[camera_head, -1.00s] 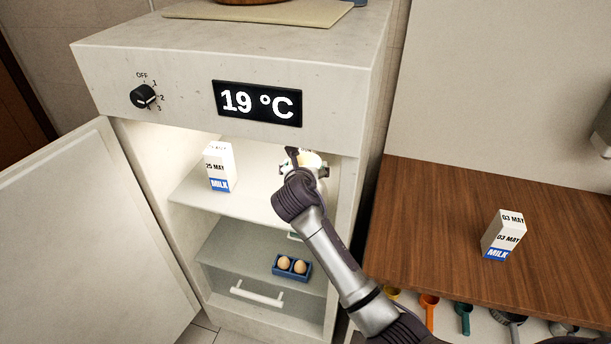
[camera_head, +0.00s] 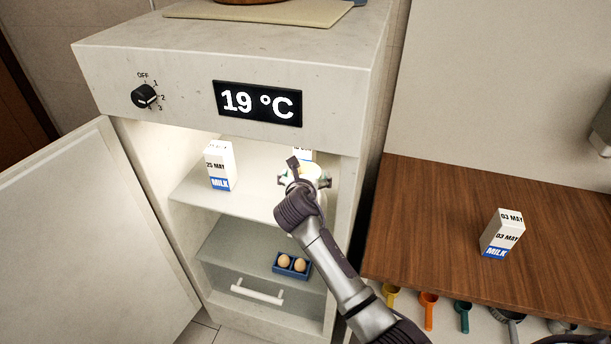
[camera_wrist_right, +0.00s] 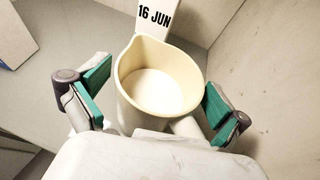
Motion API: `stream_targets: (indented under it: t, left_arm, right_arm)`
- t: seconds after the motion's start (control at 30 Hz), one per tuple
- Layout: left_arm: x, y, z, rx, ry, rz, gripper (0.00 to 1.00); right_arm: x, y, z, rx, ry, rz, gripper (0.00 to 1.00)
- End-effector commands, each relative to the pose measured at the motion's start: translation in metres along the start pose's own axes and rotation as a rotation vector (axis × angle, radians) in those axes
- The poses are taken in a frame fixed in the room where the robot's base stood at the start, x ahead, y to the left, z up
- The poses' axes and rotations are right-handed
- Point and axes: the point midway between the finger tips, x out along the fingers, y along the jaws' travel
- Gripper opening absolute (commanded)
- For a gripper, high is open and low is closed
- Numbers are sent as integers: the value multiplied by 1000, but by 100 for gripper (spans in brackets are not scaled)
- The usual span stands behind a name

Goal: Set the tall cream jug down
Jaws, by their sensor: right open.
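The tall cream jug (camera_wrist_right: 158,85) stands upright inside the open fridge, seen from above with its empty inside showing in the right wrist view. In the head view only its pale rim (camera_head: 313,171) shows, mostly behind my gripper. My right gripper (camera_wrist_right: 156,98) is open, one green-padded finger on each side of the jug, with gaps between the pads and its wall. It also shows in the head view (camera_head: 304,180), at the upper shelf's front right. The jug's base is hidden, so its contact with the shelf (camera_head: 250,203) cannot be seen. My left gripper is out of view.
A milk carton marked 16 JUN (camera_wrist_right: 156,18) stands close behind the jug. Another carton (camera_head: 219,167) stands left on the shelf, with free room between. Eggs in a blue tray (camera_head: 291,265) sit below. The fridge door (camera_head: 85,235) is open left; a wooden counter (camera_head: 430,230) lies right.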

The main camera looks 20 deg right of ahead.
Motion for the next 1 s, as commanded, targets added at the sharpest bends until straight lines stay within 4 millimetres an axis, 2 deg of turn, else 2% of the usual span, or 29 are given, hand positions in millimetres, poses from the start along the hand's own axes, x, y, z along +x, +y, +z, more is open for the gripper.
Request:
stream_targets:
  t: [0.17,0.23,0.7,0.83,1.0]
  left_arm:
    - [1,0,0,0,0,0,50]
    - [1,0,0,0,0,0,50]
    - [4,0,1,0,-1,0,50]
    - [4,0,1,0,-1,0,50]
    - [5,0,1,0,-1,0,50]
  right_arm:
    - [-2,0,3,2,-1,1,100]
    - [-9,0,2,0,-1,1,100]
    - [-101,0,2,1,-1,1,100]
    - [-115,0,2,1,-1,0,100]
    - [-121,0,2,0,0,-1,100]
